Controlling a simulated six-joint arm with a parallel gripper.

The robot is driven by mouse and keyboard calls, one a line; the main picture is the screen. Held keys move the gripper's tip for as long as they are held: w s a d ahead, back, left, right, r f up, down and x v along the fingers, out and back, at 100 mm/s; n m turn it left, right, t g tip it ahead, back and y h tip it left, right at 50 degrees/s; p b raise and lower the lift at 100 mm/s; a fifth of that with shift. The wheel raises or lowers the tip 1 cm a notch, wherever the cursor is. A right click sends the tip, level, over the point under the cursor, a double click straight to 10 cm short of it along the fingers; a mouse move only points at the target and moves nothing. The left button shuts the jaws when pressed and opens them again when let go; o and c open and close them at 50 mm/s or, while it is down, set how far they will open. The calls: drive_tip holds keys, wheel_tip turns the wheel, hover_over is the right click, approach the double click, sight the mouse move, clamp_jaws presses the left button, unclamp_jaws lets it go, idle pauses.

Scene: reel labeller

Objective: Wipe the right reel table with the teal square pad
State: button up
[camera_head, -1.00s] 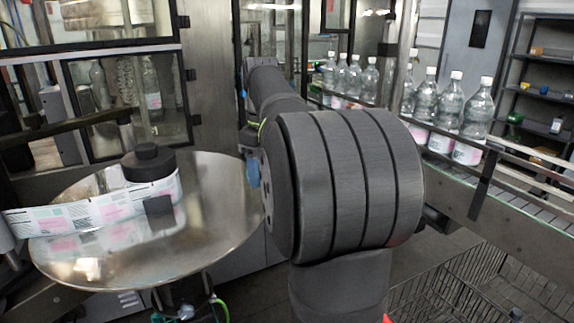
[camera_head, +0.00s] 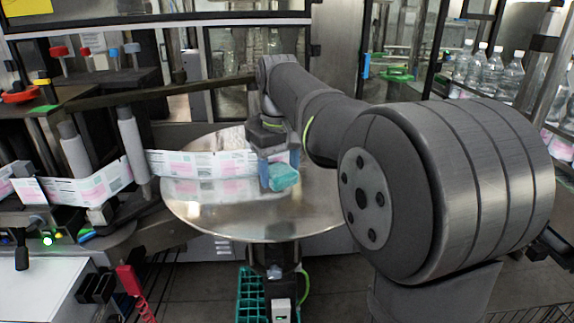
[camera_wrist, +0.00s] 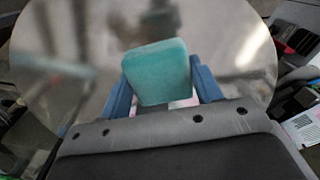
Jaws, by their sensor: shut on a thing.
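The teal square pad (camera_head: 285,178) is held between the blue fingers of my gripper (camera_head: 279,168), over the round, shiny metal reel table (camera_head: 235,222). In the wrist view the pad (camera_wrist: 157,70) sits tilted between the two fingers (camera_wrist: 162,88), with the table's bare surface (camera_wrist: 60,28) beyond it. I cannot tell whether the pad touches the table. A printed white and pink label band (camera_head: 205,165) runs from the left to just behind my gripper. The middle of the table behind my gripper is hidden.
Grey rollers (camera_head: 131,145) guide the band at the left. A machine with colored caps (camera_head: 60,51) stands back left. Clear bottles (camera_head: 490,70) line a conveyor at the right. The table's front half is clear. A green crate (camera_head: 252,293) is below.

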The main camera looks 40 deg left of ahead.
sight(279, 207)
drive_tip(key=shift+f, duration=3.05)
drive_tip(key=shift+w+d+f, duration=0.4)
drive_tip(key=shift+w+f, duration=0.05)
drive_tip(key=shift+f, duration=0.05)
drive_tip(key=shift+c, duration=0.7)
drive_tip(key=shift+w+d+f, duration=0.1)
drive_tip(key=shift+w+d, duration=3.45)
drive_tip(key=shift+d, duration=0.05)
drive_tip(key=shift+s+a, duration=4.05)
drive_tip(key=shift+a, duration=0.05)
drive_tip(key=shift+d+r, duration=0.1)
drive_tip(key=shift+r, duration=4)
